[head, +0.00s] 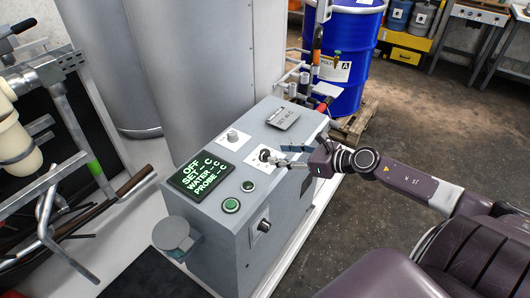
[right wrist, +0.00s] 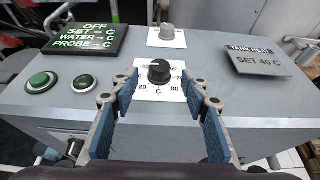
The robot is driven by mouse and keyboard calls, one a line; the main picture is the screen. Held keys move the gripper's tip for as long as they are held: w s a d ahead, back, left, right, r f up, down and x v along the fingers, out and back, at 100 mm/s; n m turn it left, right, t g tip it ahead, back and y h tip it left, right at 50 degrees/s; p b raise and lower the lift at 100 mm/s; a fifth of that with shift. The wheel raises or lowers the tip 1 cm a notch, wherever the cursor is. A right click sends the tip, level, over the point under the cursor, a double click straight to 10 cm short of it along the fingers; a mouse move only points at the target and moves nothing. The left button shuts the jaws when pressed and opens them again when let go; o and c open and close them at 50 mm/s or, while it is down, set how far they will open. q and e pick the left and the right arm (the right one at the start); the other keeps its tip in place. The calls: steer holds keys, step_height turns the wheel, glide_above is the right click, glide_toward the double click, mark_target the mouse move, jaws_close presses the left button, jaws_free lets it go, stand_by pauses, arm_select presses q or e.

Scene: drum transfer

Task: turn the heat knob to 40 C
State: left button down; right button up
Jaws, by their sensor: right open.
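The heat knob (right wrist: 158,71) is a black dial on a white scale plate with numbers around it and a "C" below. It also shows on the grey control box in the head view (head: 264,155). Its pointer mark is too small to read surely. My right gripper (right wrist: 159,77) is open, with its blue-padded fingers on either side of the knob, not visibly closed on it. In the head view the right gripper (head: 285,156) reaches in from the right over the box top. A sign (right wrist: 259,61) reads "TANK HEAT, SET 40 C". My left gripper is not in view.
The display (head: 202,173) reads OFF, with dashes for set, water and probe. Green (head: 231,205) and black (head: 248,186) buttons and a pale upper knob (head: 232,136) share the box top. A blue drum (head: 347,85) stands behind; metal pipes crowd the left.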

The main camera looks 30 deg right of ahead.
mark_target(267, 153)
steer(key=p+x, duration=0.1)
steer(key=x, duration=0.4)
steer(key=shift+w+a, duration=0.1)
steer(key=shift+w, duration=0.3)
steer(key=shift+w+a+f, duration=0.3)
steer(key=shift+w+f, duration=0.1)
steer(key=shift+w, duration=0.1)
